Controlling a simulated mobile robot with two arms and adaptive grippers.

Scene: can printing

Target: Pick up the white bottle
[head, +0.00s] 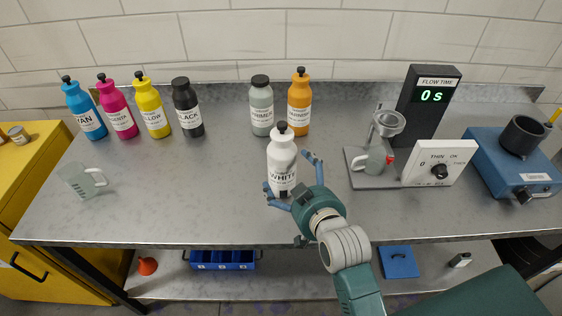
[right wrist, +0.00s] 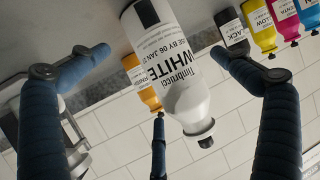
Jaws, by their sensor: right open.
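The white bottle (head: 283,158) stands upright on the metal table near its front middle, with a black cap and a label reading WHITE. My right gripper (head: 289,173) is open, its blue fingers spread on both sides of the bottle's lower part. In the right wrist view the white bottle (right wrist: 172,62) appears upside down between the spread fingers of the right gripper (right wrist: 161,56). Gaps show beside it there; whether the lower finger touches it I cannot tell. My left gripper is not in view.
Behind stand a grey bottle (head: 261,108) and an orange bottle (head: 299,104). Black (head: 187,110), yellow (head: 153,108), magenta and cyan bottles stand back left. A clear beaker (head: 82,182) is at left. The flow timer (head: 427,107) and blue device (head: 510,165) are at right. Table left of the bottle is clear.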

